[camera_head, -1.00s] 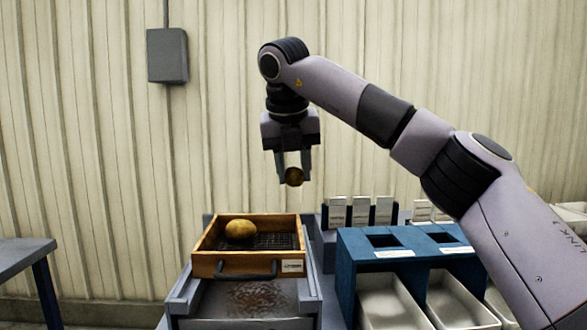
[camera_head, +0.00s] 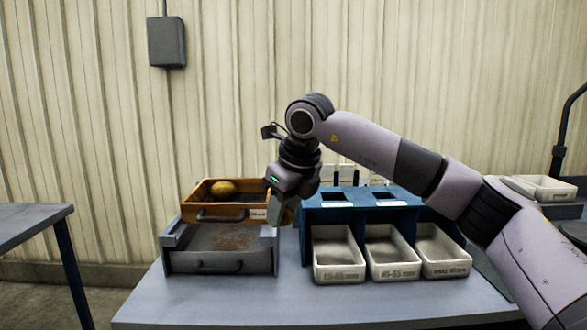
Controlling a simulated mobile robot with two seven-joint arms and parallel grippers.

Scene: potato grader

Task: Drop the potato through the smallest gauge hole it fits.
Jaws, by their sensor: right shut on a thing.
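My right gripper (camera_head: 280,212) is shut on a brown potato (camera_head: 288,215), of which only a small part shows between the fingers. It hangs tilted between the wooden box and the left end of the blue gauge stand (camera_head: 312,214). My right arm covers the right end of the stand, so any further hole is hidden. A second potato (camera_head: 223,188) lies in the wooden box (camera_head: 238,211). My left gripper is out of view.
A grey drawer unit (camera_head: 195,262) carries the wooden box. The table front (camera_head: 240,298) is clear.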

